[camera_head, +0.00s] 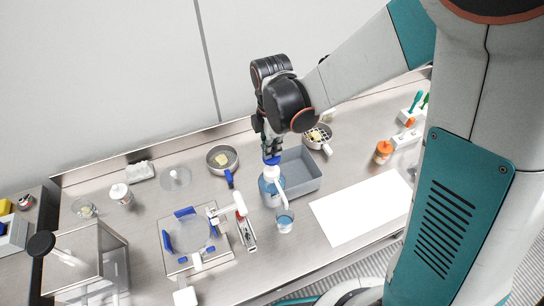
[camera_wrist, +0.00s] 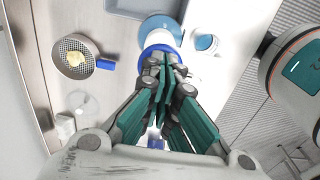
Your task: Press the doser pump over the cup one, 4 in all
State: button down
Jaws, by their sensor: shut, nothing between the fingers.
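The doser pump is a blue bottle (camera_head: 267,190) with a white nozzle and a blue top, standing on the steel bench in the head view. A small cup (camera_head: 285,221) with blue contents stands just in front of it, under the nozzle's end. The cup also shows in the wrist view (camera_wrist: 206,43). My gripper (camera_head: 272,152) is shut and empty, pointing down at the pump's blue top (camera_wrist: 158,52). Its fingertips are at or just above the top; I cannot tell whether they touch. The fingers partly hide the pump in the wrist view.
A grey tray (camera_head: 308,187) stands right behind the pump. A strainer with a blue handle (camera_head: 222,158) lies to the left. A clamp fixture with blue pads (camera_head: 172,265) stands at the left front. A white board (camera_head: 365,210) lies to the right, its surface clear.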

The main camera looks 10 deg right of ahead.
jog(key=shift+f+b, duration=1.35)
jog(key=shift+f, duration=0.3)
jog(key=shift+r, duration=0.2)
jog(key=shift+r+p, duration=1.5)
jog(key=shift+r, duration=0.65)
jog(key=shift+f, duration=0.15)
jog(key=shift+f+b, duration=2.15)
jog(key=shift+f, duration=0.1)
jog(key=shift+r+p, duration=1.6)
jog(key=shift+r, duration=0.8)
